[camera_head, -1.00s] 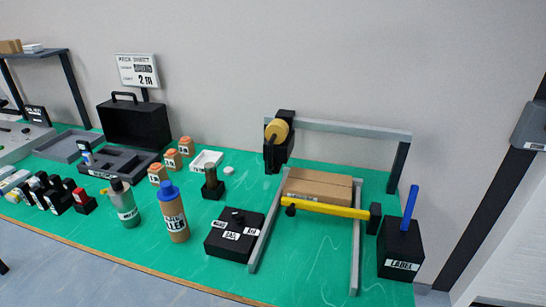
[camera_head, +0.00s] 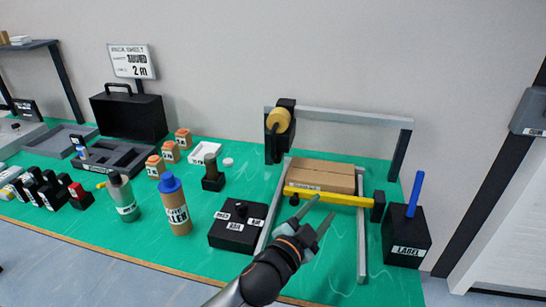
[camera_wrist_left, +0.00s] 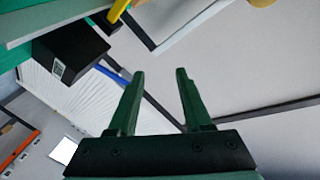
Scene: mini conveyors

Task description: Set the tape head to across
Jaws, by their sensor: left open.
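The tape head (camera_head: 277,146), a black block with a yellow tape roll (camera_head: 279,120), hangs at the left end of a grey overhead bar. A black box (camera_head: 236,239) with a small knob (camera_head: 240,207) on top and white labels stands in front of it; the labels are too small to read surely. My left gripper (camera_head: 320,207) is open and empty, in front of the yellow bar and right of the black box, apart from the knob. Its spread fingers also show in the left wrist view (camera_wrist_left: 160,73), with nothing between them. My right gripper is not in view.
A cardboard box (camera_head: 320,176) lies between grey rails behind the yellow bar (camera_head: 330,196). A black label box (camera_head: 405,240) with a blue handle (camera_head: 415,193) stands at the right.

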